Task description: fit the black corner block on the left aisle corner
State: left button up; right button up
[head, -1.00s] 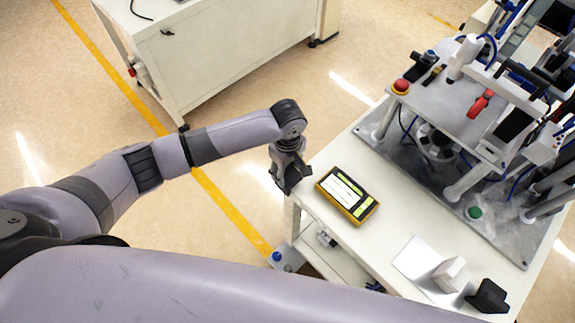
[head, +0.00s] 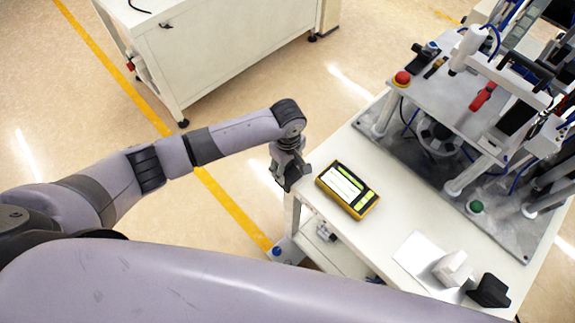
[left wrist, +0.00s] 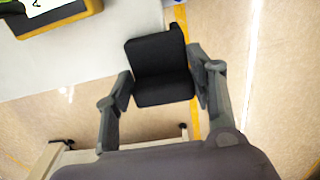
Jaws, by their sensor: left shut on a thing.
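My left gripper (head: 291,175) is at the near left corner of the white table (head: 385,220). In the left wrist view its two fingers (left wrist: 162,88) are shut on a black corner block (left wrist: 160,65), one finger on each side. The block is at the table's corner in that view; whether it touches the table I cannot tell. In the head view the block blends with the dark fingers. Another black block (head: 489,291) lies at the table's near right edge. My right gripper is not in view.
A yellow handheld device (head: 348,190) lies close to the right of my left gripper. A machine with a red button (head: 402,78) fills the table's far side. Open floor lies left of the table.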

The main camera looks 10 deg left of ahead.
pick_arm(q)
jog(key=shift+f, duration=0.15)
jog(key=o, duration=1.2)
jog(key=shift+c, duration=0.2)
notch_tip(320, 180, up, 12)
